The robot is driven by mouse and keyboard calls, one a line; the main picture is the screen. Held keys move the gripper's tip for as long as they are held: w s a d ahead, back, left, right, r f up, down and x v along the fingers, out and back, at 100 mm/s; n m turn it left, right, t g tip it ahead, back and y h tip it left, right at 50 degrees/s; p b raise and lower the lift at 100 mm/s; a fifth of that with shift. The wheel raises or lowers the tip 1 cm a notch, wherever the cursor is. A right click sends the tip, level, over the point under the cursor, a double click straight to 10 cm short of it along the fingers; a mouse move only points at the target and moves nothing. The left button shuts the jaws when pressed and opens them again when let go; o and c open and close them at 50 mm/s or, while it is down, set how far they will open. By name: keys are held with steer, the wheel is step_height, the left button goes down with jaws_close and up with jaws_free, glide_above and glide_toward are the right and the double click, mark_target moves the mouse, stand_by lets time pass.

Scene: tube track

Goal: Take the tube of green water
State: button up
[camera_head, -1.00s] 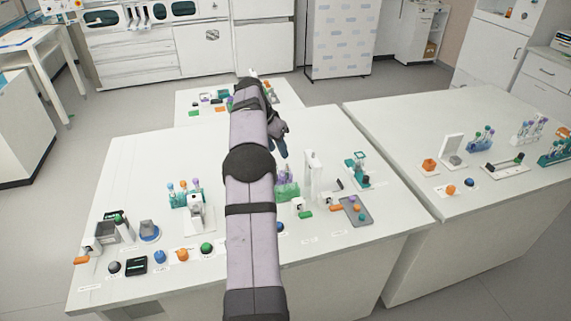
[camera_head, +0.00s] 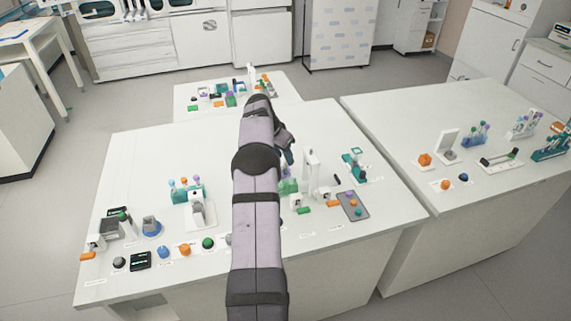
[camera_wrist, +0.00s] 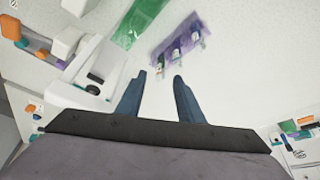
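My gripper (camera_head: 289,156) hangs over the middle of the near table, and its two blue fingers are apart with nothing between them in the wrist view (camera_wrist: 160,78). A translucent purple rack (camera_wrist: 182,32) with a few tubes is just ahead of the fingertips, apart from them. A translucent green rack or block (camera_wrist: 138,22) is to its left. In the head view the green piece (camera_head: 288,187) shows beside my arm, below the fingers. The tubes are too small for me to tell which holds green water.
A white stand (camera_head: 311,172) rises just right of the green piece. A teal rack with tubes (camera_head: 187,195) stands left of my arm. A grey tray (camera_head: 352,205) with coloured pieces is at right. Several knobs line the front edge. The table's back left is clear.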

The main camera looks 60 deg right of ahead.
steer(key=shift+x, duration=0.75)
jaws_close()
steer(key=shift+r, duration=0.55)
step_height(320, 180, up, 9)
steer(key=shift+b, duration=0.3)
